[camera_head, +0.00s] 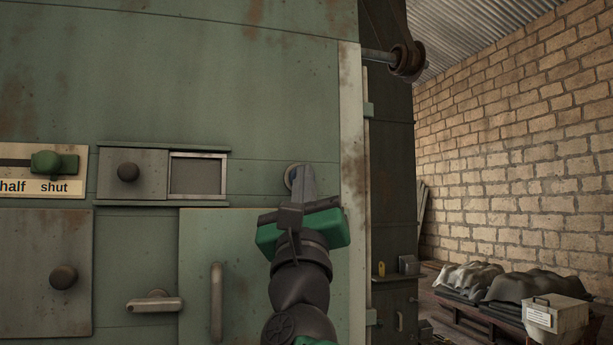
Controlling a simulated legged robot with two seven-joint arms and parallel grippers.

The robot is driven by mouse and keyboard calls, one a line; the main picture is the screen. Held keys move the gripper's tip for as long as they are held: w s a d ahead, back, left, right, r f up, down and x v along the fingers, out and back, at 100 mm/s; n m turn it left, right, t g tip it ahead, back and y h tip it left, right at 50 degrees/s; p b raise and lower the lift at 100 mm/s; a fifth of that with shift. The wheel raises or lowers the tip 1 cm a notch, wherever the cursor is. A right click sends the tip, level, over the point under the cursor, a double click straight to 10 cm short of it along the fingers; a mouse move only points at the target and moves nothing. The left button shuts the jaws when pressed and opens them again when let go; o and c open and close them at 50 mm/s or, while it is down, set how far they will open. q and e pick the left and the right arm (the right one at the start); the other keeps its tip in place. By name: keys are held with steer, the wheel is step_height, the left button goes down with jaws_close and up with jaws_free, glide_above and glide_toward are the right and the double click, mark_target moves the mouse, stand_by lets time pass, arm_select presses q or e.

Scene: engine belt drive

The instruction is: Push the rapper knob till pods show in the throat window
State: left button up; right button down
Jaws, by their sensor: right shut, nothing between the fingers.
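The rapper knob appears to be the pale round disc (290,173) on the green machine face, partly hidden behind my right gripper (305,180). The right gripper is shut and empty, its fingertips overlapping the knob's right side in the camera_head view. I cannot tell whether they touch it. The throat window appears to be the small framed opening (198,176) left of the knob. It shows plain dark grey, with no pods visible. My left gripper is out of view.
A green slider handle (47,163) stands by the "shut" label at the left. Below are a panel knob (63,277), a latch handle (154,303) and a vertical door handle (216,302). Sacks (540,286) and a pale box (556,318) lie at the right.

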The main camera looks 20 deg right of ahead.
stand_by(0.7)
steer(key=s+b, duration=0.2)
steer(key=shift+s+d+f+b, duration=0.2)
steer(key=shift+s+d+b, duration=0.05)
steer(key=shift+s+b, duration=0.05)
steer(key=shift+s, duration=0.1)
steer(key=s+b, duration=0.2)
steer(key=s, duration=0.3)
stand_by(0.5)
steer(key=shift+w, duration=0.1)
